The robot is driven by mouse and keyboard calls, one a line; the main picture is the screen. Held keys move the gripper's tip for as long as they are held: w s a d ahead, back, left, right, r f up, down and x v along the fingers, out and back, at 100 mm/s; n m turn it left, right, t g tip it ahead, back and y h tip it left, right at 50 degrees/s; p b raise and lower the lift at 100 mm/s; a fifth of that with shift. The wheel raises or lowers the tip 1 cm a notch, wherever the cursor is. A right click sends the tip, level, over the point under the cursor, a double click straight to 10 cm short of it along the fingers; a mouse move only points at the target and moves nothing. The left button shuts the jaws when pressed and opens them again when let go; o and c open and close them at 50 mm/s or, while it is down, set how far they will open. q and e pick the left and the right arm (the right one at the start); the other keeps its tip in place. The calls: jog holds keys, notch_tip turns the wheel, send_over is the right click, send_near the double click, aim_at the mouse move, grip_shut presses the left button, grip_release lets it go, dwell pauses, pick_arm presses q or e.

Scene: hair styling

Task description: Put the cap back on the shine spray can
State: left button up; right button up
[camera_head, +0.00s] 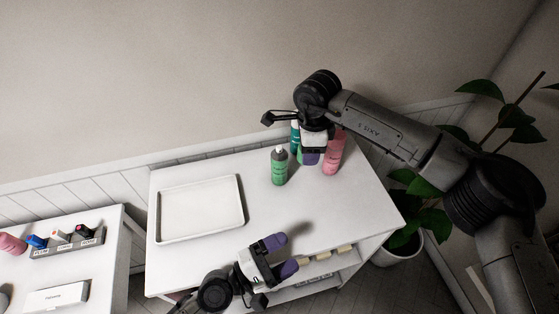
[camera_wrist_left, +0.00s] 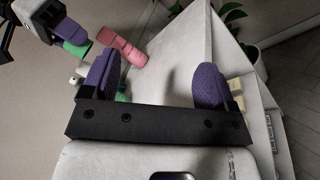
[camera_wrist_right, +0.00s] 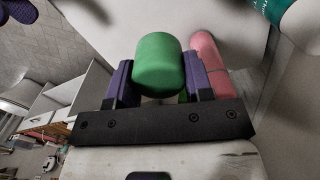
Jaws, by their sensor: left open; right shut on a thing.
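A green can (camera_head: 279,168) with a grey top stands upright on the white table, partly hidden behind a finger in the left wrist view (camera_wrist_left: 122,97). My right gripper (camera_head: 305,156) is shut on a rounded green piece that looks like the cap (camera_wrist_right: 159,64), just right of and behind the can in the head view. The cap is apart from the can, as far as I can tell. My left gripper (camera_head: 281,254) is open and empty near the table's front edge; its purple fingers (camera_wrist_left: 160,85) are spread wide.
A pink bottle (camera_head: 334,153) and a teal bottle (camera_head: 295,135) stand close to my right gripper. An empty white tray (camera_head: 241,212) lies on the table's left. A side table (camera_head: 105,265) holds a rack and a box. The front middle of the table is clear.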

pick_arm(q)
jog(key=w+a+r+n+t+y+p, duration=0.3)
jog(key=w+r+n+t, duration=0.1)
jog(key=w+n, duration=0.55)
pick_arm(e)
jog(key=w+a+r+m, duration=0.1)
jog(key=a+m, duration=0.1)
jog(key=m, duration=0.1)
jog(key=w+a+r+m+p, duration=0.1)
jog(key=a+r+m, duration=0.1)
jog(key=w+a+r+m, duration=0.1)
jog(key=a+r+m, duration=0.1)
jog(key=m, duration=0.1)
jog(key=shift+w+a+m, duration=0.1)
jog(key=shift+a+m, duration=0.2)
pick_arm(q)
jog(key=n+t+y, duration=0.2)
jog(key=n+y, duration=0.2)
jog(key=n, duration=0.4)
send_near(275, 165)
jog(key=shift+s+a+f, duration=0.15)
jog(key=shift+s, duration=0.05)
pick_arm(e)
jog(key=shift+a+r, duration=0.1)
pick_arm(q)
jog(key=x, duration=1.2)
